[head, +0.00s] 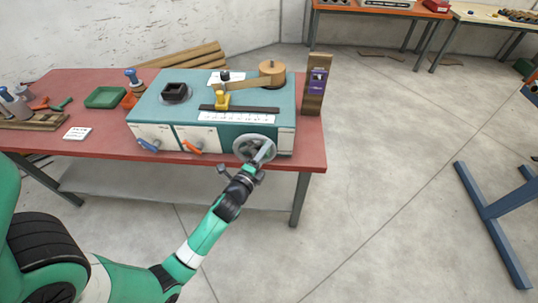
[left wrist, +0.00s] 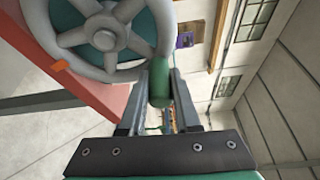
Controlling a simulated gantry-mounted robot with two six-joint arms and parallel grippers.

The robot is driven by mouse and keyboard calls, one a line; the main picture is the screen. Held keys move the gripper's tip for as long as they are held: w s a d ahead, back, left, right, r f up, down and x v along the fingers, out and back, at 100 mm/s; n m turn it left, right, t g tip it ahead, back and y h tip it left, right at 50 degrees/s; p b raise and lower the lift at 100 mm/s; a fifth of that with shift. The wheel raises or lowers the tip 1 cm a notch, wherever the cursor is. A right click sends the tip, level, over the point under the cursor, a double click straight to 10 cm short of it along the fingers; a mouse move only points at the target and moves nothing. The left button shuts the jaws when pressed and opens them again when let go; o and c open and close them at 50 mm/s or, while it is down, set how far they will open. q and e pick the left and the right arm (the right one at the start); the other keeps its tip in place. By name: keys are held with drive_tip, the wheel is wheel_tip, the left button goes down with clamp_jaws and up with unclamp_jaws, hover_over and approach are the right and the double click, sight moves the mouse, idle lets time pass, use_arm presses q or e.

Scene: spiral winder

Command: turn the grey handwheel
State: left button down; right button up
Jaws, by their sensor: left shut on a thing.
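The grey handwheel (head: 241,148) is mounted on the front of the teal-topped winder (head: 160,113), near its right end. It is spoked and shows large at the upper left of the left wrist view (left wrist: 103,38). A green handle (left wrist: 159,80) projects from its rim. My left gripper (head: 264,153) reaches up to the right side of the wheel from below. In the left wrist view, its two fingers (left wrist: 157,92) are closed around the green handle. In the head view, the gripper hides the handle and part of the rim. My right gripper is not in view.
The winder stands on a red table (head: 95,148) with a green tray (head: 105,97) and tools to its left. Blue (head: 148,144) and orange (head: 193,146) levers project from its front, left of the wheel. A board (head: 314,93) stands at the right. The floor in front is open.

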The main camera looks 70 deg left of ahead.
sight(253, 147)
use_arm(q)
drive_tip(key=shift+s+a+r+n+t+b, duration=0.15)
drive_tip(key=shift+s+n+b, duration=0.1)
drive_tip(key=shift+n+b, duration=0.2)
drive_tip(key=shift+s+a+n+t+b, duration=0.1)
drive_tip(key=shift+s+n+t+b, duration=0.15)
drive_tip(key=shift+n, duration=0.2)
drive_tip(key=shift+s+a+r+n+t+y+b, duration=0.2)
drive_tip(key=shift+s+n+y+b, duration=0.25)
drive_tip(key=shift+n+b, duration=0.65)
drive_tip(key=shift+s+a+r+n+t+y+b, duration=0.1)
drive_tip(key=shift+s+a+r+n+y+b, duration=0.25)
drive_tip(key=shift+n+b, duration=0.7)
drive_tip(key=shift+s+a+r+n+t+y+b, duration=0.15)
drive_tip(key=shift+s+n+y+b, duration=0.35)
drive_tip(key=shift+n+b, duration=0.6)
drive_tip(key=shift+m, duration=0.25)
drive_tip(key=c, duration=0.6)
unclamp_jaws()
